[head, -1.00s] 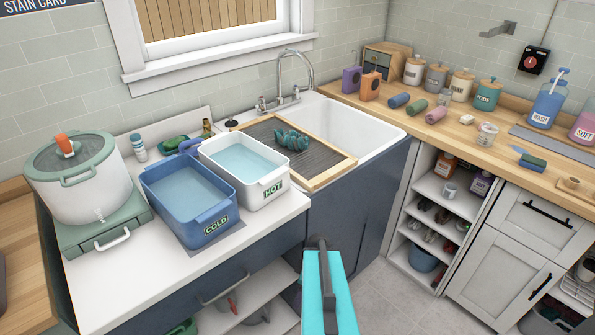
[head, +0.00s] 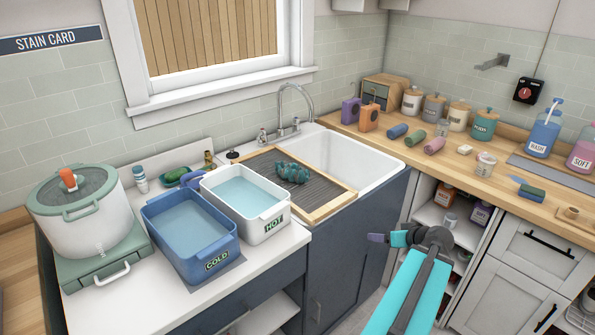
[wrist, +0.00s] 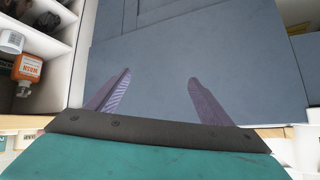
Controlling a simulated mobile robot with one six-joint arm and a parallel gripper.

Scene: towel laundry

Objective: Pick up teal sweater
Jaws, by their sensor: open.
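The teal sweater is a small crumpled teal bundle (head: 293,172) on the grey ribbed board with a wooden frame (head: 325,200), left of the white sink basin. My gripper (head: 377,238) is in front of the blue cabinet below the sink, lower than the sweater and to its right, well apart from it. In the wrist view my gripper's two purple fingers (wrist: 155,82) are spread with nothing between them, facing the blue cabinet front (wrist: 190,45). The sweater does not show in the wrist view.
A blue COLD tub (head: 190,232) and a white HOT tub (head: 247,203), both holding water, stand left of the board. The faucet (head: 290,105) rises behind it. Bottles and jars line the right wooden counter (head: 455,175). Open shelves (head: 430,213) are right of my gripper.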

